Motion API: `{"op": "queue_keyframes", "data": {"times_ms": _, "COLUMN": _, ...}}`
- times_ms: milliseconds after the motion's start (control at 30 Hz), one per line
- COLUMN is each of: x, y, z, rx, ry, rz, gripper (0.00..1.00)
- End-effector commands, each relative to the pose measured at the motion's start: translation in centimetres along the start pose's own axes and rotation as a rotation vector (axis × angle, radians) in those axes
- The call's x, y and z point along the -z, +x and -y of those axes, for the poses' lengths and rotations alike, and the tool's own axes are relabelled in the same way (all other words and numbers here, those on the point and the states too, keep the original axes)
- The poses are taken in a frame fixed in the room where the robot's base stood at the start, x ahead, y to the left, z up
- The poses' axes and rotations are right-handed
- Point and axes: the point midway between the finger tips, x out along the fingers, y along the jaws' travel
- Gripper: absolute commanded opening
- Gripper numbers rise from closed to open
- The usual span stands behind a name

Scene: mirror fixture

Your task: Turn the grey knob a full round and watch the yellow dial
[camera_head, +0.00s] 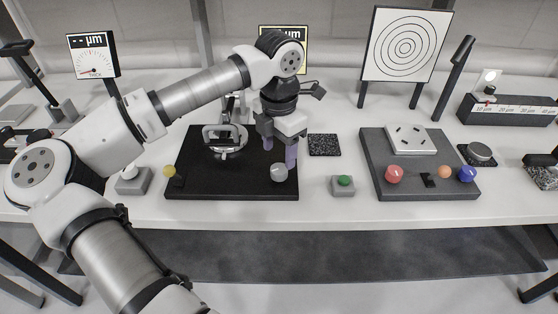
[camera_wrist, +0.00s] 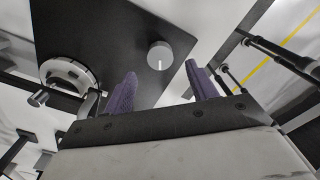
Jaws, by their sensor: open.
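The grey knob (camera_head: 279,173) sits near the front right corner of a black plate (camera_head: 225,186). My gripper (camera_head: 280,152) is open, fingers pointing down, above and just behind the knob. In the wrist view the knob (camera_wrist: 160,53) carries a white line and lies ahead of the gap between my purple fingertips (camera_wrist: 161,76), apart from both. The yellow-framed dial (camera_head: 303,43) stands at the back; my arm hides most of its face, so its needle cannot be read.
A ring-shaped mirror mount (camera_head: 225,137) stands on the plate left of my gripper. A yellow knob (camera_head: 170,171) is at its front left. A green button box (camera_head: 343,185) and a grey board (camera_head: 385,168) with coloured knobs lie right. A white dial (camera_head: 93,57) stands back left.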

Motion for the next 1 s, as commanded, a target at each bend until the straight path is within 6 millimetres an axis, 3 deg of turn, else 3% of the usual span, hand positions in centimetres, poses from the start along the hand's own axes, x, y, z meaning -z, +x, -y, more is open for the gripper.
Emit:
{"op": "queue_keyframes", "data": {"times_ms": 300, "x": 0.0, "y": 4.7, "z": 0.0, "rx": 0.002, "ry": -0.001, "rz": 0.001, "gripper": 0.57}}
{"op": "queue_keyframes", "data": {"times_ms": 700, "x": 0.0, "y": 5.5, "z": 0.0, "rx": 0.000, "ry": 0.000, "rz": 0.001, "gripper": 0.57}}
{"op": "queue_keyframes", "data": {"times_ms": 1000, "x": 0.0, "y": 5.5, "z": 0.0, "rx": 0.000, "ry": 0.000, "rz": 0.001, "gripper": 0.18}}
